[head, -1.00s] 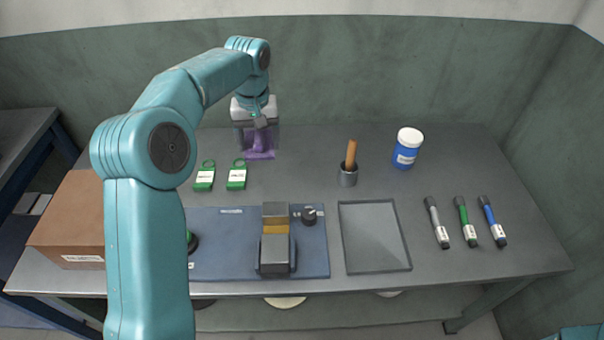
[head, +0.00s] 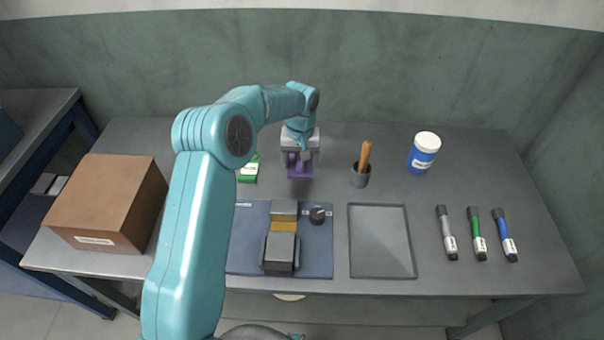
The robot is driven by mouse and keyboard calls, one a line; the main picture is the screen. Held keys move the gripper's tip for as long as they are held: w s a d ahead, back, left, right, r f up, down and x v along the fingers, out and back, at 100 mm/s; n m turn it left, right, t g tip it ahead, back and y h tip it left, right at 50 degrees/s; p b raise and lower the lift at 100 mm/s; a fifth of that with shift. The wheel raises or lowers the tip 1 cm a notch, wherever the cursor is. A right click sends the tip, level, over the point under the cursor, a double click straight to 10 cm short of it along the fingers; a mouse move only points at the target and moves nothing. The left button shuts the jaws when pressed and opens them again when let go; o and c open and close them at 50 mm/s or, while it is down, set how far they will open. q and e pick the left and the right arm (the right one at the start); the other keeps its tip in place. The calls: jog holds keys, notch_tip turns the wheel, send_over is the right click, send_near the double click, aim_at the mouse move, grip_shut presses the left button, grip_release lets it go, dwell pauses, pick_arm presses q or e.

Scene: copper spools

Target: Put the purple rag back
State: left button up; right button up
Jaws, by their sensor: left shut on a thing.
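The purple rag (head: 299,170) is in the head view, behind the blue mat, at the back middle of the table. My left gripper (head: 300,163) is shut on it from above. The rag hangs below the fingers; I cannot tell whether its lower edge touches the table. My right gripper is not in view.
A grey tray (head: 381,242), several markers and a cardboard box (head: 108,203) surround the blue mat (head: 247,245).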

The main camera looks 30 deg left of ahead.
aim_at(301, 182)
pick_arm(q)
jog(key=shift+s+d+f, duration=0.1)
jog(key=shift+s+f, duration=0.05)
jog(key=shift+f, duration=0.55)
jog(key=shift+w+f, duration=0.2)
jog(key=shift+f, duration=2.1)
jog(key=o, duration=1)
notch_tip(301, 182, up, 12)
jog(key=shift+r, duration=0.15)
jog(key=shift+s, duration=0.1)
